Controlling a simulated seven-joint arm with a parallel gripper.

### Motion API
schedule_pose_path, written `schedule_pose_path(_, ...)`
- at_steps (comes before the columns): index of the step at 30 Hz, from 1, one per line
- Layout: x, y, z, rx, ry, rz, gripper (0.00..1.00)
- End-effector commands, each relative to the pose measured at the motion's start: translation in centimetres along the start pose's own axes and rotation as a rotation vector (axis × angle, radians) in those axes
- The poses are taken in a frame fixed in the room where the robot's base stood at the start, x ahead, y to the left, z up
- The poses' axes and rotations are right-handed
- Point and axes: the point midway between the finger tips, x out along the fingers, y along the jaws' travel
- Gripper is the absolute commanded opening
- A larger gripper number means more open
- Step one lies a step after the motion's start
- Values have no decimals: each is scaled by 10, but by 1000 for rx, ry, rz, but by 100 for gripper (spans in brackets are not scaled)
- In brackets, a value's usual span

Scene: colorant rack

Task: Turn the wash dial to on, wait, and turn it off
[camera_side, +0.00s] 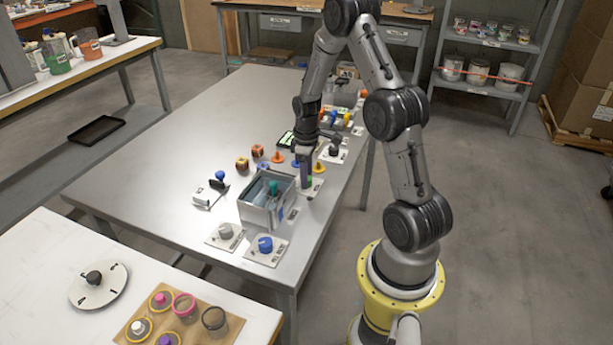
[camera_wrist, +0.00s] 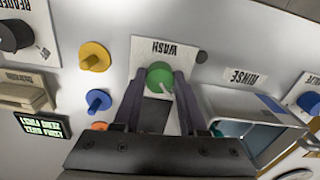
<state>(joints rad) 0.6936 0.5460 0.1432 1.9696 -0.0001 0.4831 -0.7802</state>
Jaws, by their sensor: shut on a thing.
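The wash dial is a green round knob (camera_wrist: 158,73) on a white plate lettered WASH (camera_wrist: 176,48), which appears upside down in the wrist view. A pale pointer mark on the knob points toward the lower right there. My gripper (camera_wrist: 160,84) has one finger on each side of the knob and is shut on it. In the side view my gripper (camera_side: 306,172) reaches straight down onto the dial near the table's right edge, and only a little green (camera_side: 310,182) shows beneath it.
A grey metal rinse bin (camera_side: 256,212) stands close beside the dial, with a RINSE label (camera_wrist: 240,76). A blue knob (camera_side: 265,244) and a grey knob (camera_side: 226,231) sit nearer the front. The table's left half is clear.

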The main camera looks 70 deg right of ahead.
Motion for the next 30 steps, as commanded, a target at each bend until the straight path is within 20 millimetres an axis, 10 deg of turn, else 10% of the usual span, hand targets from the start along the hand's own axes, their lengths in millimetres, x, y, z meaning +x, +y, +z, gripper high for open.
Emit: schedule_pose_path(30, -1, 0, -1, 930, 2, 1, 0)
